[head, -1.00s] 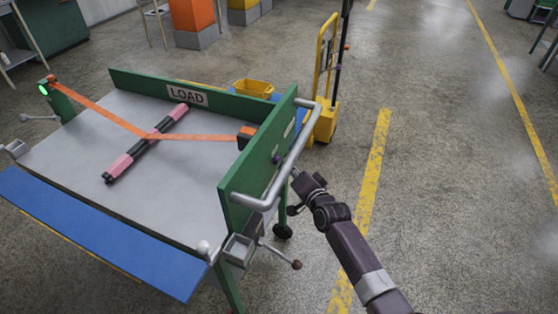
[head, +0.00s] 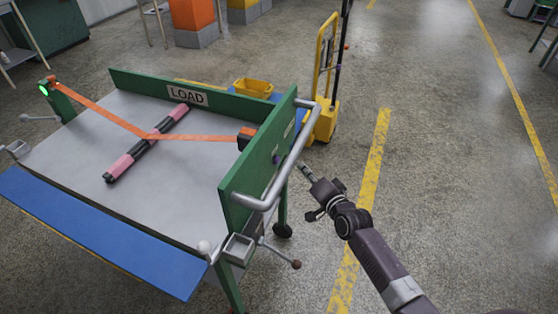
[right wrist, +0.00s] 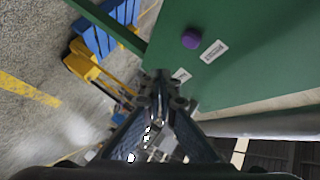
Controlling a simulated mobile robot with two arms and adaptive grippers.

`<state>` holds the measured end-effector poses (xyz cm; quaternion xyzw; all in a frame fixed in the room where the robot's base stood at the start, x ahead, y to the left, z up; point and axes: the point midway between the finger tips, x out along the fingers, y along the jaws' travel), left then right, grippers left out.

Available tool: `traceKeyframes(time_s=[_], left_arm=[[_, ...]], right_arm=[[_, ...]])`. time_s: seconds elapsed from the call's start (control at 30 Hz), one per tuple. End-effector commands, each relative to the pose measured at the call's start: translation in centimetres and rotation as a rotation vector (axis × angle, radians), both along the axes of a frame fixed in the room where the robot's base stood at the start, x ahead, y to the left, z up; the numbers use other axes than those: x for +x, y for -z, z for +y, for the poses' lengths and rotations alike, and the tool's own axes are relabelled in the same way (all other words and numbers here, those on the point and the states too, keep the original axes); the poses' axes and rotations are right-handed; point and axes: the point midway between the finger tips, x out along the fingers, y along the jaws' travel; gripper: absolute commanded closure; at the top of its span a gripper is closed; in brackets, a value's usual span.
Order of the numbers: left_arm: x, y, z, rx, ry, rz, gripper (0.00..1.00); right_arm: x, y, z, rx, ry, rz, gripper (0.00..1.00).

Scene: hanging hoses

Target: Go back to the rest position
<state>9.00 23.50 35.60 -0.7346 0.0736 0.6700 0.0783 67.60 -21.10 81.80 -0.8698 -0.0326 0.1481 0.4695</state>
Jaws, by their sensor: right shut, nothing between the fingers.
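My right gripper (head: 303,168) is shut and empty. In the head view it is just right of the cart's grey handle (head: 296,150), apart from it, with my right arm coming in from the lower right. In the right wrist view the closed fingers (right wrist: 158,82) point at the cart's green end panel (right wrist: 240,60), which has a purple knob (right wrist: 191,39) and small white labels. My left gripper is not in view.
The cart's grey deck (head: 85,130) holds a pink and black roll (head: 125,162) under an orange strap (head: 105,108). A yellow hand truck (head: 323,115) stands behind the cart. A blue flap (head: 95,235) runs along its front. The floor on the right is clear.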

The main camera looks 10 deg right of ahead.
Motion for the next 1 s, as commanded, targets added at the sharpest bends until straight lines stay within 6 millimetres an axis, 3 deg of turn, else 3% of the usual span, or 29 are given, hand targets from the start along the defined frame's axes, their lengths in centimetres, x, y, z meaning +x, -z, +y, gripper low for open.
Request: traceKeyframes(time_s=[0.53, 0.63, 0.77, 0.87, 1.0], left_arm=[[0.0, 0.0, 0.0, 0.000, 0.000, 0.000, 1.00], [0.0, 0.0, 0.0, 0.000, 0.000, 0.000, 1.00], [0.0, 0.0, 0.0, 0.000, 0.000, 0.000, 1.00], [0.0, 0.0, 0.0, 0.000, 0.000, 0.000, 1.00], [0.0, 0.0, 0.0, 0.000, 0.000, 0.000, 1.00]], right_arm=[[-0.2, 0.1, -0.2, 0.000, 0.000, 0.001, 1.00], [-0.7, 1.5, -0.3, -0.022, -0.001, 0.022, 1.00], [-3.0, 7.2, -0.8, -0.113, -0.009, 0.108, 1.00], [-6.5, 13.6, -1.3, -0.222, -0.033, 0.208, 1.00], [-12.9, 22.4, -1.9, -0.384, -0.096, 0.357, 1.00]])
